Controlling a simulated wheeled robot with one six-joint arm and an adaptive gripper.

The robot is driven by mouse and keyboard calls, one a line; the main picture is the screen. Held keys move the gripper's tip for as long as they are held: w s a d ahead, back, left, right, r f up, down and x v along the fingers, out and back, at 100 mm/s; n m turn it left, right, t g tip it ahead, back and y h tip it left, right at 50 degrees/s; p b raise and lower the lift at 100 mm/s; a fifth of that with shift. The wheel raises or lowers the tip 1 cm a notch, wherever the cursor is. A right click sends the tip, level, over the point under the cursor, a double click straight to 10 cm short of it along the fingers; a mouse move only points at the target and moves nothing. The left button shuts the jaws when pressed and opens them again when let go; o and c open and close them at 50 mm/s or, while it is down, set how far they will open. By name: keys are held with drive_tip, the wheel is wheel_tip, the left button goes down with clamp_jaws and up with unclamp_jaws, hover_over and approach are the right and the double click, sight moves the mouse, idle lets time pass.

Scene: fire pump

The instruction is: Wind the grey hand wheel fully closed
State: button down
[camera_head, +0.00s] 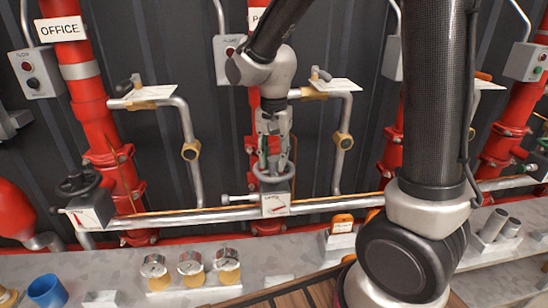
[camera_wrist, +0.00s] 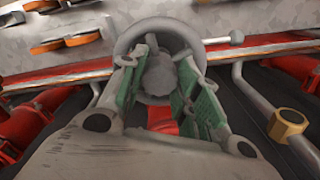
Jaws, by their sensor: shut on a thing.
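The grey hand wheel (camera_head: 272,179) sits on top of a small box with a white label (camera_head: 275,204) on the horizontal pipe, at the middle of the head view. My gripper (camera_head: 273,164) points down onto it from above. In the wrist view the wheel's round rim (camera_wrist: 160,24) surrounds a grey hub. My gripper (camera_wrist: 158,72) has its green-padded fingers on either side of that hub, inside the rim, shut on the wheel. The fingers hide part of the wheel, and its turn position cannot be read.
A dark hand wheel (camera_head: 78,183) stands at the left end of the pipe. Bent grey pipes (camera_head: 187,130) rise on both sides of my gripper. Several gauges (camera_head: 191,264) and a blue cup (camera_head: 46,292) stand on the ledge. Red pipes (camera_head: 98,120) line the wall.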

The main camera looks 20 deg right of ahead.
drive_tip(key=m, duration=0.7)
drive_tip(key=shift+m, duration=0.3)
drive_tip(key=m, duration=0.4)
drive_tip(key=shift+w, duration=0.1)
drive_tip(key=m, duration=0.3)
drive_tip(key=c, duration=0.9)
unclamp_jaws()
drive_tip(key=shift+m, duration=0.4)
